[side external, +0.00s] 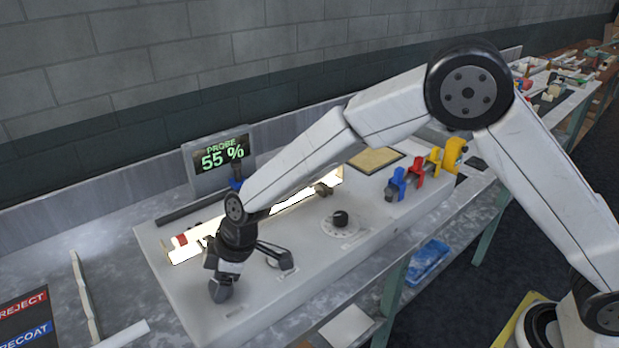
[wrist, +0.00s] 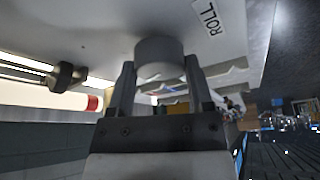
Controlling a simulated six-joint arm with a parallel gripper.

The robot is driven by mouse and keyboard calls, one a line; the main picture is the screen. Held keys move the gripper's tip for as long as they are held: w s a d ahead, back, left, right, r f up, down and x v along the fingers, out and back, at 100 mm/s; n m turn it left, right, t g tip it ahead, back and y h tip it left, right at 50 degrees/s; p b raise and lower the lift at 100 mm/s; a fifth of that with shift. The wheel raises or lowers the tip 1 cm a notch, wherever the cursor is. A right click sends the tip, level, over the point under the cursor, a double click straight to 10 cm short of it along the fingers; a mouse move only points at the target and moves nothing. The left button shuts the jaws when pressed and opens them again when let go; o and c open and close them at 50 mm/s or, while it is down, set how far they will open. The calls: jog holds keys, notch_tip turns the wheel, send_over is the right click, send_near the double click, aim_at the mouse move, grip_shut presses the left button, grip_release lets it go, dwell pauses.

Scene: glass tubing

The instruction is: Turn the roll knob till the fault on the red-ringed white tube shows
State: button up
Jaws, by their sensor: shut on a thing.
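The grey roll knob (wrist: 160,57) stands out from the pale panel, beside a label reading ROLL (wrist: 208,18). My gripper (wrist: 160,82) has one finger on each side of the knob and is shut on it. In the side view my gripper (side external: 279,256) is low over the front of the panel, and the knob is mostly hidden. The white tube (wrist: 48,97) with a red ring (wrist: 92,103) lies at the left of the wrist view. Its red ring also shows in the side view (side external: 180,240), by the lit strip. No fault can be made out on it.
A display (side external: 220,157) reads PROBE 55 %. A black dial knob (side external: 340,218) stands to the right. Blue, red and yellow clamps (side external: 420,172) are at the panel's right. REJECT (side external: 25,304) and RECOAT (side external: 28,335) areas lie at the lower left.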

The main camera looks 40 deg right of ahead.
jog(key=shift+d+n, duration=0.1)
jog(key=shift+n, duration=0.5)
jog(key=o, duration=1.3)
jog(key=shift+c, duration=0.2)
jog(key=shift+r, duration=0.1)
jog(key=v, duration=0.7)
jog(key=shift+d+r, duration=0.2)
jog(key=shift+r, duration=0.05)
jog(key=shift+w, duration=0.1)
